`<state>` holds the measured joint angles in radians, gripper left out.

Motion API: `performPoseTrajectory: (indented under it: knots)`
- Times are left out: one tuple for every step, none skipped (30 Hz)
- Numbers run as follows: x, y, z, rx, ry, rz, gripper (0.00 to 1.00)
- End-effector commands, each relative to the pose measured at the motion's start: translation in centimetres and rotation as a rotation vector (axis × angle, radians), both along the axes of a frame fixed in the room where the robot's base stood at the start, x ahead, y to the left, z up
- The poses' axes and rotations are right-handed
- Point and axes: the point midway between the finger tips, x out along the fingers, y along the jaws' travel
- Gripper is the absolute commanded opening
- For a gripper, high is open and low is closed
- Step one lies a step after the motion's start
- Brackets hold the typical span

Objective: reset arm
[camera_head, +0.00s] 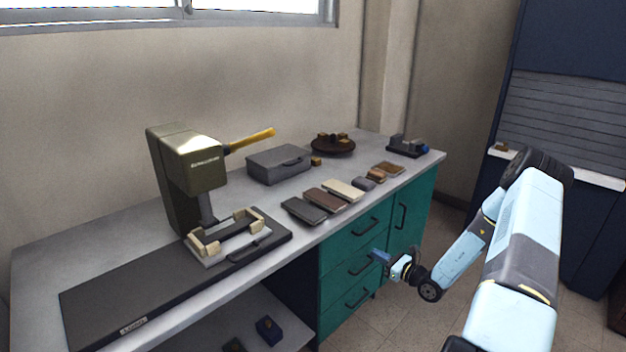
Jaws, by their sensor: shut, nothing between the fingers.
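My gripper (380,257) is at the end of my light blue arm, right of the middle of the camera_head view. It is shut with nothing in it. It is in front of the green drawers (354,254) of the workbench, lower than the bench top. The arm comes in from the lower right, rises to a dark joint and bends down and left to the gripper. I cannot tell how far the gripper is from the drawer handles.
The grey bench (41,264) carries an olive press (186,165) with a yellow handle, a grey box (278,165), several flat covers (343,190), a round brown stand (333,146) and a dark fixture (406,147). A dark blue cabinet (565,100) stands at right. Floor (392,318) shows below the gripper.

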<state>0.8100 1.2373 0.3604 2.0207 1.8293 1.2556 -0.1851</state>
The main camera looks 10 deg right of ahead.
Motion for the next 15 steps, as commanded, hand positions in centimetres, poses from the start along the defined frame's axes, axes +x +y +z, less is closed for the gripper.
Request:
performPoseTrajectory:
  knots:
    - [0.1,0.3,0.8,-0.015,-0.009,0.022,0.0]
    - [0.1,0.6,1.3,-0.027,-0.016,0.038,0.0]
    - [0.0,0.9,2.2,-0.045,-0.027,0.065,0.0]
    - [0.0,1.3,3.0,-0.061,-0.036,0.088,0.0]
    - [-0.1,1.7,3.8,-0.079,-0.046,0.114,0.0]
    - [-0.2,2.2,4.9,-0.104,-0.06,0.151,0.0]
    - [-0.3,2.6,5.8,-0.124,-0.07,0.179,0.0]
    - [-0.5,3.1,6.6,-0.144,-0.079,0.208,0.0]
    - [-0.7,3.6,7.6,-0.172,-0.091,0.245,0.0]
    - [-0.9,4.0,8.4,-0.192,-0.101,0.271,0.0]
    - [-1.1,4.4,9.2,-0.213,-0.112,0.299,0.0]
    - [-1.4,5.0,10.2,-0.239,-0.124,0.335,0.0]
    - [-1.6,5.4,11.0,-0.259,-0.133,0.361,0.0]
    - [-1.9,5.8,11.7,-0.279,-0.143,0.387,0.0]
    - [-2.2,6.4,12.7,-0.308,-0.154,0.424,0.0]
